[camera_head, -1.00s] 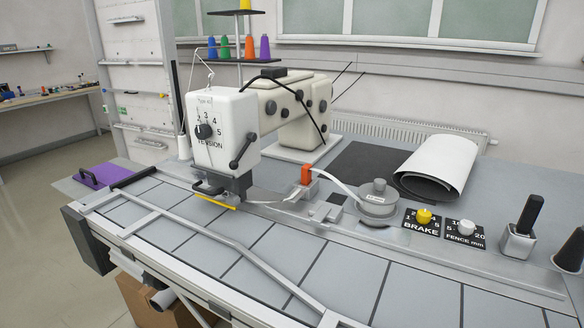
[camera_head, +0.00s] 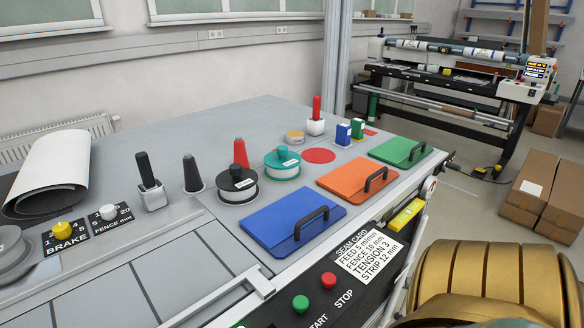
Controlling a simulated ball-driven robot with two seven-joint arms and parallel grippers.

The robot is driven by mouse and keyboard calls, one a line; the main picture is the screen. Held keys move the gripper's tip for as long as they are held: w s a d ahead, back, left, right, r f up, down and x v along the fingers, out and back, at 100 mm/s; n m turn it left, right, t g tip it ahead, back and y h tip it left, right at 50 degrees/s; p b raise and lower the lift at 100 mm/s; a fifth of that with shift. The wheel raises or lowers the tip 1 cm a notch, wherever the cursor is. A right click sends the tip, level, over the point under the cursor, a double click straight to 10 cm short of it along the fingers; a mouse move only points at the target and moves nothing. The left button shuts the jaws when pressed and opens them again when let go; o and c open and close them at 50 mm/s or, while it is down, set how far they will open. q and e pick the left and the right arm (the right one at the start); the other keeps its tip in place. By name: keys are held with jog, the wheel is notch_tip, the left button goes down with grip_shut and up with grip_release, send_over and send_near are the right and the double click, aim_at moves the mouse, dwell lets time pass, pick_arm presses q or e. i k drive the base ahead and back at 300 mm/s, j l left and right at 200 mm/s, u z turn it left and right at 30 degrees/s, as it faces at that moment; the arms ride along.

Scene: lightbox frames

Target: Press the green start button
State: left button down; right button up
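The green start button (camera_head: 300,303) sits on a black control panel (camera_head: 284,318) at the front edge of the table, low in the middle of the view. The word START is printed below it, partly cut off by the bottom edge. A red button (camera_head: 328,280) labelled STOP is just to its right. Neither gripper is in view. A large gold ribbed shape at the lower right looks like part of my own body.
Blue (camera_head: 293,222), orange (camera_head: 357,178) and green (camera_head: 398,150) handled plates lie on the table behind the panel. A metal frame bar (camera_head: 225,301) runs left of the buttons. Spools and cones stand farther back.

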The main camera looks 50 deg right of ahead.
aim_at(301, 304)
jog(key=z, duration=1.2)
